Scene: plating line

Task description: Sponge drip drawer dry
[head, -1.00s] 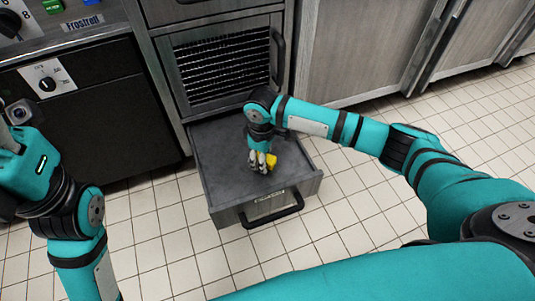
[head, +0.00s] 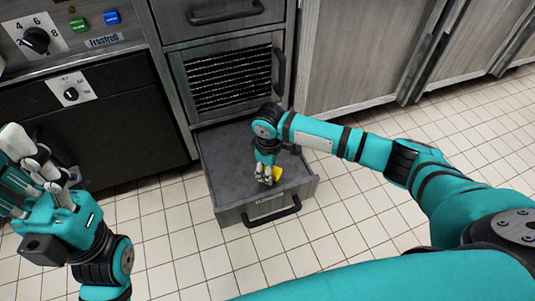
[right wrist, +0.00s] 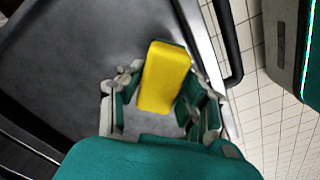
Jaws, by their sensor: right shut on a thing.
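The drip drawer (head: 222,162) is pulled out low in the grey cabinet. Its dark grey floor looks smooth; I cannot tell whether it is wet. My right gripper (head: 265,178) reaches down into the drawer near its front right. It is shut on a yellow sponge (head: 278,173). In the right wrist view, the sponge (right wrist: 165,76) sits between the two fingers, over the drawer floor near a side wall. I cannot tell whether it touches the floor. My left gripper (head: 22,165) is raised at the far left, partly cut by the picture edge, away from the drawer.
The drawer's front has a dark bar handle (head: 272,214). A louvred panel (head: 233,78) is right above the drawer. A black-fronted unit with a dial (head: 70,94) stands to the left, and grey cupboards (head: 360,55) to the right. The tiled floor in front is clear.

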